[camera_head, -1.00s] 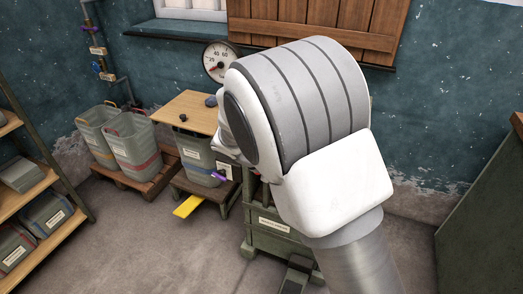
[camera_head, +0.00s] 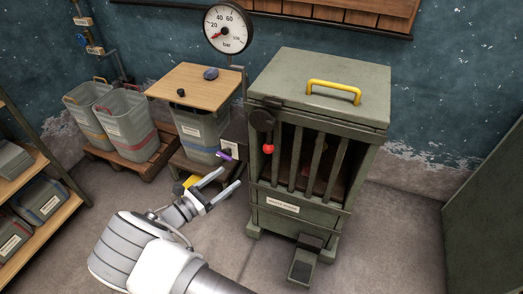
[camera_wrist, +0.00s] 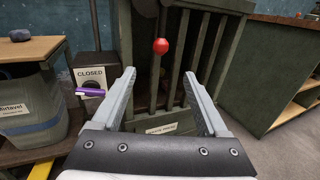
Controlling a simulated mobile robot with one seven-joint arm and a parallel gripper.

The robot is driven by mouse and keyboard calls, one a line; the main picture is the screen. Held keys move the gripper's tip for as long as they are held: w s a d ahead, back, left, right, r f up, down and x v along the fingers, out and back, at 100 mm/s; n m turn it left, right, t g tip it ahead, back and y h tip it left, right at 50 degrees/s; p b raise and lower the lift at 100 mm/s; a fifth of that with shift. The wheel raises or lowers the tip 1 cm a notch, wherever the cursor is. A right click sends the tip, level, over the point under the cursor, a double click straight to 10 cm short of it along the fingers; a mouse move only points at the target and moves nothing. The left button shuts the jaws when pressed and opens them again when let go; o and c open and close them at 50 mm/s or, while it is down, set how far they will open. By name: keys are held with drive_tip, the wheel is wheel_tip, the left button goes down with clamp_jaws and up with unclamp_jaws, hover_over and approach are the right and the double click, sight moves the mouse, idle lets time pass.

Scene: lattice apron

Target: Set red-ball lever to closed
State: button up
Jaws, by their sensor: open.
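The red-ball lever (camera_head: 268,149) hangs at the upper left of the barred front of a green cabinet (camera_head: 322,85), below a dark round hub (camera_head: 262,119). In the wrist view its red ball (camera_wrist: 161,46) shows ahead of my fingertips, between them in the picture, on a dark rod. My gripper (camera_head: 231,178) is open and empty, in front and to the left of the cabinet, apart from the ball. A plate reading CLOSED (camera_wrist: 90,73) is left of the cabinet in the wrist view, with a purple handle (camera_wrist: 90,92) just below it.
A bin (camera_head: 205,135) with a wooden board (camera_head: 195,92) on top stands left of the cabinet. A gauge (camera_head: 228,27) is above. A pedal (camera_head: 302,266) sticks out at the cabinet's foot. Shelves (camera_head: 45,185) are at far left. Floor right of the cabinet is clear.

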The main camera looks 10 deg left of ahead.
sight(265, 150)
drive_tip(key=b+x, duration=0.1)
drive_tip(key=x, duration=1.5)
drive_tip(key=shift+w+d, duration=0.2)
drive_tip(key=shift+d, duration=0.1)
drive_tip(key=shift+c, duration=0.2)
clamp_jaws()
idle(0.4)
